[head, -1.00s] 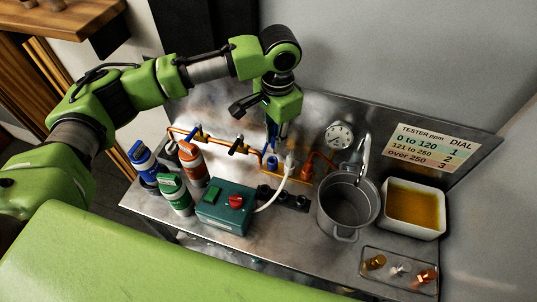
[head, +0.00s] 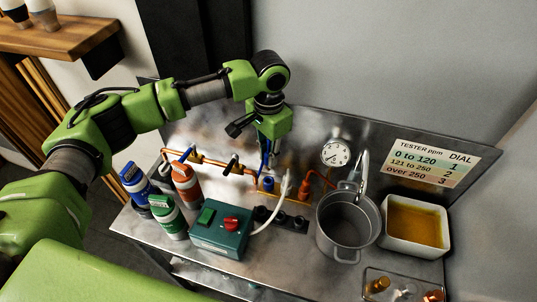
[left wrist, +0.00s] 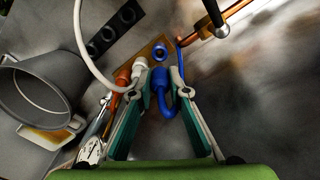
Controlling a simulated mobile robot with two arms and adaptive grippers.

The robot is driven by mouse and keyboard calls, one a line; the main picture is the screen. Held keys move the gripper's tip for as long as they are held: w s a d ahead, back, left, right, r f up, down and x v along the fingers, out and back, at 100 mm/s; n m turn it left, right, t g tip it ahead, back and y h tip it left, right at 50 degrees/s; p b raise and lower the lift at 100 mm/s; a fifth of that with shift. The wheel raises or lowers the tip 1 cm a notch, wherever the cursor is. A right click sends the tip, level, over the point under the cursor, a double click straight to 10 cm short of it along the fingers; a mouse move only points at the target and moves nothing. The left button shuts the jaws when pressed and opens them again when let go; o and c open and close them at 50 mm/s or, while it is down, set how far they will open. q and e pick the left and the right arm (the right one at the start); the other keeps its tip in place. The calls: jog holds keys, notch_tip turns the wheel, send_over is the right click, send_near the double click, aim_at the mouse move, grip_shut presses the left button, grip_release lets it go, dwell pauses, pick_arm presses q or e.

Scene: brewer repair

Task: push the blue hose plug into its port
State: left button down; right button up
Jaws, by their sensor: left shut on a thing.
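The blue hose plug (left wrist: 160,79) is between the fingertips of my left gripper (left wrist: 158,76) in the left wrist view, with its blue hose looping back beside the right finger. The left gripper (head: 268,152) is shut on it and points down over the brass port block (left wrist: 126,58). A dark round port (left wrist: 160,52) lies just beyond the plug at the block's end. In the head view a blue cylinder (head: 268,184) shows at the block below the gripper. I cannot tell how far the plug is from the port. My right gripper is not in view.
A white hose plug (left wrist: 140,65) and an orange one (left wrist: 123,77) sit close beside the blue plug. The teal control box (head: 220,228), several bottles, the grey pot (head: 347,222) and the gauge (head: 335,153) stand around the block. Copper pipe (head: 215,162) runs along the back left.

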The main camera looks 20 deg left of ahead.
pick_arm(q)
jog(key=shift+f+b, duration=1.3)
jog(key=shift+f, duration=1.25)
jog(key=shift+p, duration=0.65)
jog(key=shift+f, duration=1.55)
jog(key=c, duration=1.3)
grip_release()
notch_tip(320, 180, up, 7)
jog(key=p, duration=0.8)
jog(key=shift+r, duration=0.1)
